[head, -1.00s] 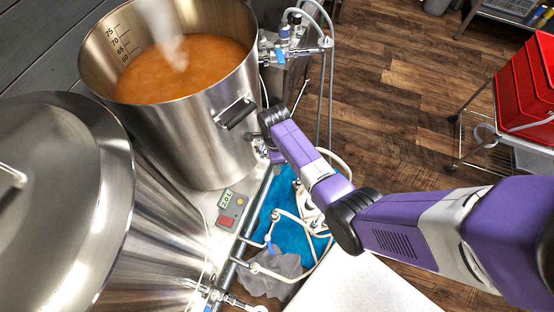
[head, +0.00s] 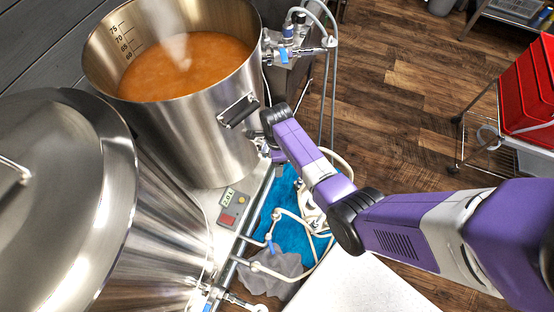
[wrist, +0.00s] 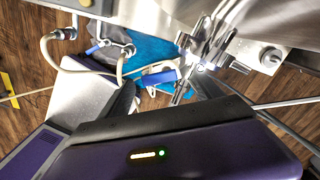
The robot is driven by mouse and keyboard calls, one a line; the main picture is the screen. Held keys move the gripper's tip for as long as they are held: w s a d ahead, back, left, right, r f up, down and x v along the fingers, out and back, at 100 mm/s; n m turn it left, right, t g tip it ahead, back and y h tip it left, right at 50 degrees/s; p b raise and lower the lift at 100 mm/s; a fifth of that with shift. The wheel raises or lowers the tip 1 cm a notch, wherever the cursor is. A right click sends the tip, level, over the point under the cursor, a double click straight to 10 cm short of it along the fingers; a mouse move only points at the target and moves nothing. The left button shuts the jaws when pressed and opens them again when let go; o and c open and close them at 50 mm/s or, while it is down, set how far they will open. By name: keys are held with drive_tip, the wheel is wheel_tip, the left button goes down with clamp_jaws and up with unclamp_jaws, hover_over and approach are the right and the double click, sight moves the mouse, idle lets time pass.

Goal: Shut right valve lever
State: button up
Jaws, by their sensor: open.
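The right valve shows in the wrist view as a steel body (wrist: 203,54) on the kettle wall. Its blue lever (wrist: 160,77) sticks out to the left of the body. My gripper (wrist: 180,100) is open, with a dark finger left of the lever and the other finger to the right, near the valve. I cannot tell whether either finger touches the lever. In the head view, my purple arm reaches the lower right side of the open steel kettle (head: 190,125). The arm covers most of this valve, and the fingertips cannot be made out there.
A lidded steel kettle (head: 60,190) stands at left. Hoses and a blue-handled valve (head: 271,247) lie by a blue cloth (head: 292,225). Another blue-handled valve (head: 283,55) is at the upper right of the open kettle. Red crates (head: 525,90) stand on a cart at right.

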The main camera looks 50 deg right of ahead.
wheel_tip(320, 180, up, 8)
drive_tip(key=shift+f, duration=0.2)
